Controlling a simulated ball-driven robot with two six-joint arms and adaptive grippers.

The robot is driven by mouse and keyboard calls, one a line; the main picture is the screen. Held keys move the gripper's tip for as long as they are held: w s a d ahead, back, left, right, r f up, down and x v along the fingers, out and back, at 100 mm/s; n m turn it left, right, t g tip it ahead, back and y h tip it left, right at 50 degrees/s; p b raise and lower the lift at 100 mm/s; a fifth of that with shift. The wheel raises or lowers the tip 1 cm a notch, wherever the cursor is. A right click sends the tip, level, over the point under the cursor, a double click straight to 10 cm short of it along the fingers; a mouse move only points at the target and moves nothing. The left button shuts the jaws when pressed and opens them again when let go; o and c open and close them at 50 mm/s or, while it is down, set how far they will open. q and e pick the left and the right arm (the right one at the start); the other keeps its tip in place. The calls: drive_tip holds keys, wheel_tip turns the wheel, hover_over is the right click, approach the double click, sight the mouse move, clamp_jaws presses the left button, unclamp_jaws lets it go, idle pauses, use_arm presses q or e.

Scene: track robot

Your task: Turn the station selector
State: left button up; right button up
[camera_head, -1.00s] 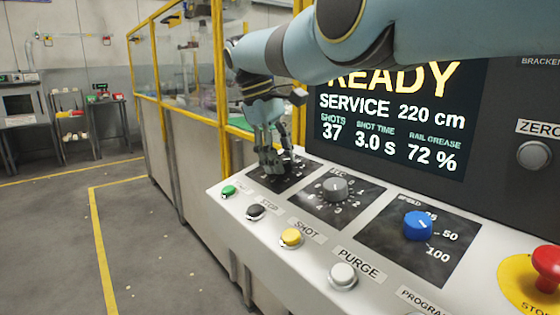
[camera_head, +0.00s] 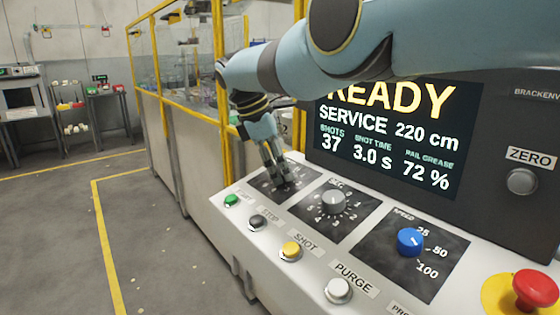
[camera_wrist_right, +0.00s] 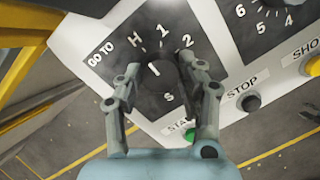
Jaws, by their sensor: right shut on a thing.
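The station selector is a dark round knob (camera_wrist_right: 160,73) on a black plate (camera_wrist_right: 112,76) marked GO TO, H, 1, 2 and S in the right wrist view. A short white mark shows on its face; I cannot tell exactly which label it lines up with. My right gripper (camera_wrist_right: 161,72) has a finger on each side of the knob and is shut on it. In the head view my right gripper (camera_head: 282,186) reaches down to the leftmost plate of the sloped panel, and its fingers largely hide the knob. My left gripper is in neither view.
A grey knob (camera_head: 332,202) and a blue speed knob (camera_head: 410,242) sit right of the selector. Green (camera_head: 232,201), black (camera_head: 257,222), yellow (camera_head: 291,251) and white (camera_head: 338,290) buttons line the front edge. A red stop button (camera_head: 535,290) is at the right.

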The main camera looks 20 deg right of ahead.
idle(0.3)
drive_tip(key=o, duration=1.1)
drive_tip(key=shift+o, duration=0.2)
drive_tip(key=v, duration=1.2)
drive_tip(key=shift+f, duration=0.1)
